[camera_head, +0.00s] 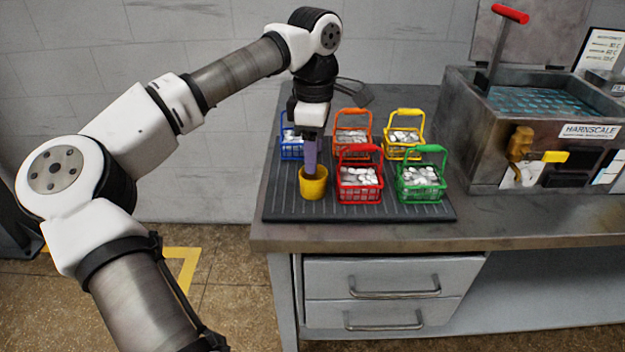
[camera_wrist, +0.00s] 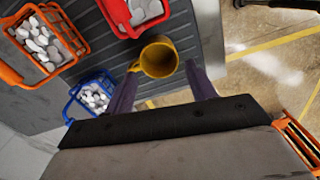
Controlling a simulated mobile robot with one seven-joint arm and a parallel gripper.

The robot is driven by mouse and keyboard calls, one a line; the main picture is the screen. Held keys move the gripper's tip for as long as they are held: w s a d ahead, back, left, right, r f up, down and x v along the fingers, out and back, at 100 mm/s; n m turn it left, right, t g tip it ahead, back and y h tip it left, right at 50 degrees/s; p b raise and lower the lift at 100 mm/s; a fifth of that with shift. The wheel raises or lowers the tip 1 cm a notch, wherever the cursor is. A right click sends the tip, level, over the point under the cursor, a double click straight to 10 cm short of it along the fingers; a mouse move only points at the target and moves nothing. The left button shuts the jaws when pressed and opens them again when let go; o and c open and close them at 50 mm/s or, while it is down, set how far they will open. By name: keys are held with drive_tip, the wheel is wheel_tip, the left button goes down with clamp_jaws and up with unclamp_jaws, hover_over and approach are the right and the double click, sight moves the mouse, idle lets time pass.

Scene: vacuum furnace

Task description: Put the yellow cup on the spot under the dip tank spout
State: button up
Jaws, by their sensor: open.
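The yellow cup (camera_head: 313,184) stands upright on the dark ribbed mat (camera_head: 285,208), at its front left beside the red basket. My gripper (camera_head: 311,160) points down directly above the cup. In the wrist view its two purple fingers (camera_wrist: 160,80) are spread apart with nothing between them. The dip tank (camera_head: 475,115) stands at the right of the bench, with a brass spout (camera_head: 521,143) and yellow lever on its front. A dark spot (camera_head: 565,180) lies below the spout area.
Baskets of white pieces stand on the mat: red (camera_head: 359,178), green (camera_head: 421,180), yellow (camera_head: 403,138), orange (camera_head: 352,133) and blue (camera_head: 291,143). The bench top (camera_head: 470,212) is clear between the mat and the tank. A red-handled lever (camera_head: 509,14) rises above the tank.

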sight(313, 177)
wheel_tip(313, 177, down, 7)
drive_tip(key=shift+w+f+p, duration=0.1)
drive_tip(key=shift+f+p, duration=0.05)
drive_tip(key=shift+p, duration=0.45)
drive_tip(key=c, duration=0.7)
drive_tip(key=shift+c, duration=0.2)
